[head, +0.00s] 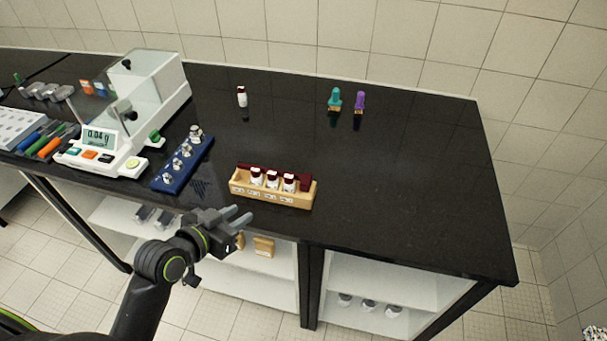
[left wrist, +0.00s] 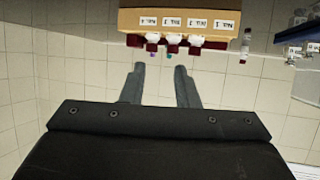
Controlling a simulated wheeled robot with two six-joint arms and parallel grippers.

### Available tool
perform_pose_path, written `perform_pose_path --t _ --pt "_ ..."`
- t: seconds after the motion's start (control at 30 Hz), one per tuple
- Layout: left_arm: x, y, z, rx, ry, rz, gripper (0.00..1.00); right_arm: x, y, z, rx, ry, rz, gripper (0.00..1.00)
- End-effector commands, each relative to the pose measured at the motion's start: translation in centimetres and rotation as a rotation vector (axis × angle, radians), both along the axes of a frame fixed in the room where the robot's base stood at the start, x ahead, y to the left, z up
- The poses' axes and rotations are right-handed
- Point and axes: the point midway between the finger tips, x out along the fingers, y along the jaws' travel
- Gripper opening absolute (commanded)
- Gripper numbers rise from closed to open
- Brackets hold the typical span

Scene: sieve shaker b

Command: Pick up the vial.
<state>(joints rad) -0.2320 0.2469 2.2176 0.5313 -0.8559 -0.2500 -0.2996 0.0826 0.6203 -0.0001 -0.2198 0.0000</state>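A wooden rack (head: 276,195) stands near the bench's front edge, holding three white vials with dark red caps: a left one (head: 256,177), a middle one (head: 272,180) and a right one (head: 289,183). Another white vial with a dark red cap (head: 242,97) stands alone at the back. My left gripper (head: 240,215) is open and empty, in front of the rack and apart from it. In the left wrist view its fingers (left wrist: 160,86) are spread below the rack (left wrist: 180,22), which appears upside down. The lone vial (left wrist: 244,46) shows there too. My right gripper is not in view.
A blue block with metal weights (head: 182,162) lies left of the rack, beside a white balance (head: 104,148) with a glass-like shield (head: 155,85). A teal-topped bottle (head: 335,100) and a purple-topped bottle (head: 360,101) stand at the back. The bench's right side (head: 430,190) is clear.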

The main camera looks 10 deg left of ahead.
Motion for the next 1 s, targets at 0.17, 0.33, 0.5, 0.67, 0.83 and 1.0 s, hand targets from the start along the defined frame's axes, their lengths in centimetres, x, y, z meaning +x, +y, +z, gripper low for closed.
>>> perform_pose_path --t 0.17,0.33,0.5,0.67,0.83,1.0 --pt "-0.2 -0.9 2.3 0.001 -0.037 -0.033 0.28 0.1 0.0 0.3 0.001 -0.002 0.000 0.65" --pt "1.8 -1.7 1.6 -0.003 -0.038 -0.033 0.28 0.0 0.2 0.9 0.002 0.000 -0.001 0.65" --pt "4.3 -2.6 0.5 -0.002 -0.038 -0.033 0.28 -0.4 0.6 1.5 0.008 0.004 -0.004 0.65" --pt "6.5 -3.4 -0.4 -0.001 -0.038 -0.033 0.28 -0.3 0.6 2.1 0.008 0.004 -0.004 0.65" --pt "8.6 -4.2 -1.5 0.000 -0.036 -0.033 0.28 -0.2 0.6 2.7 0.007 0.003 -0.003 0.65" --pt "9.9 -4.6 -2.1 0.001 -0.037 -0.033 0.28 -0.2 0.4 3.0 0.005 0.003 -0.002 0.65"
